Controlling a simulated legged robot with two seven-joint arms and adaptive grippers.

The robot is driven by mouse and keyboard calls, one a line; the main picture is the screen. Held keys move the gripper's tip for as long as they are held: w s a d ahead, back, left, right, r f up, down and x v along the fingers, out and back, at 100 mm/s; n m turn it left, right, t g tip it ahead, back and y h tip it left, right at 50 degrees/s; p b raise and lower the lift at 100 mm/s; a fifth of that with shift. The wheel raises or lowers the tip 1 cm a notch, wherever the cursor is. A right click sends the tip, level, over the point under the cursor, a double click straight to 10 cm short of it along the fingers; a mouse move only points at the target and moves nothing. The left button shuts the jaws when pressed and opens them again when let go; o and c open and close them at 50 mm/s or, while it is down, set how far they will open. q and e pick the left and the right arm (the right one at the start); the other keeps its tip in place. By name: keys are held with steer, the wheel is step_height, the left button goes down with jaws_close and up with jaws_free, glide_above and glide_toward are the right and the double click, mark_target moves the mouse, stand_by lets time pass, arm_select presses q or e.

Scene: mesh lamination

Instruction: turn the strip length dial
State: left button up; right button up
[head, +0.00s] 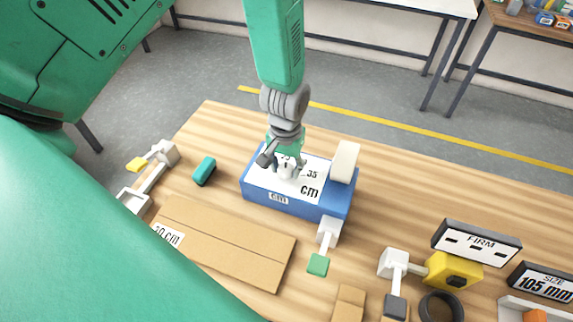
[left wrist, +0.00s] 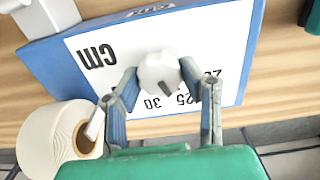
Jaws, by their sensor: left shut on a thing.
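The strip length dial is a white round knob (left wrist: 159,73) with a dark pointer mark. It sits on a white scale face marked "cm" on a blue box (head: 285,202). Numbers such as 25, 30 and 35 show around it. My left gripper (head: 286,168) comes down over the dial from above. In the left wrist view its two fingers (left wrist: 166,84) stand on either side of the knob and are shut on it. In the head view the gripper hides part of the scale. My right gripper is not in view.
A cream roll (head: 345,161) stands at the box's right end. A cardboard piece (head: 225,240) with a "30 cm" label lies in front. A teal block (head: 204,171) lies to the left. A yellow device (head: 452,270) and FIRM sign (head: 478,241) stand at the right.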

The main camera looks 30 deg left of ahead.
mark_target(287, 167)
arm_select(q)
steer(key=shift+w, duration=0.15)
steer(key=o, duration=1.1)
steer(key=shift+o, duration=0.2)
steer(key=shift+r, duration=0.15)
step_height(287, 167, up, 12)
steer(key=shift+f, duration=0.2)
